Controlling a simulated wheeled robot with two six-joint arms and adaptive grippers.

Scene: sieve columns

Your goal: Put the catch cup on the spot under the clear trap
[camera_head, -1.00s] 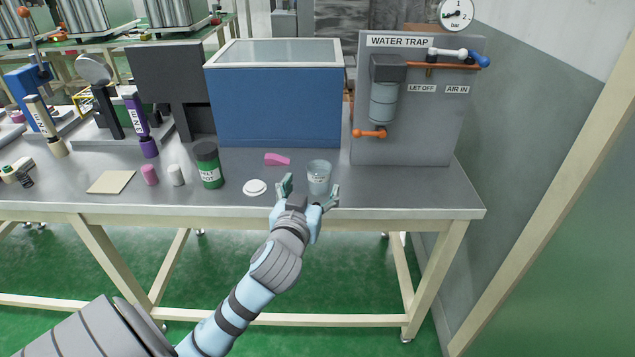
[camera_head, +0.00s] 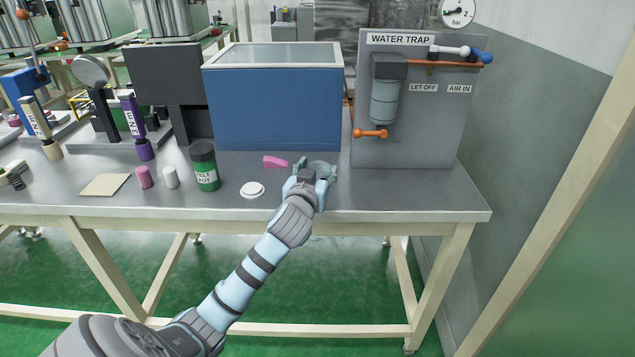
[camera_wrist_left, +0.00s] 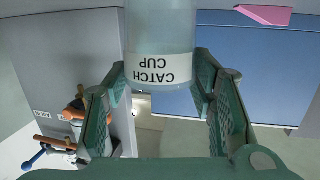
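The catch cup (camera_wrist_left: 162,45) is clear with a white label, which reads upside down in the left wrist view. In the head view it is mostly hidden behind my left gripper (camera_head: 316,172). The fingers of my left gripper (camera_wrist_left: 162,85) stand spread on both sides of the cup, very close to its wall; I cannot make out firm contact. The clear trap (camera_head: 384,102) hangs on the grey WATER TRAP panel (camera_head: 425,135), with an orange-handled valve (camera_head: 370,133) below it. I cannot make out the spot under it. My right gripper is not in view.
A blue box (camera_head: 275,110) stands behind the cup. A pink piece (camera_head: 275,162), a white disc (camera_head: 252,190) and a green pot (camera_head: 204,167) stand to the left. The bench top right of my gripper, before the panel, is clear.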

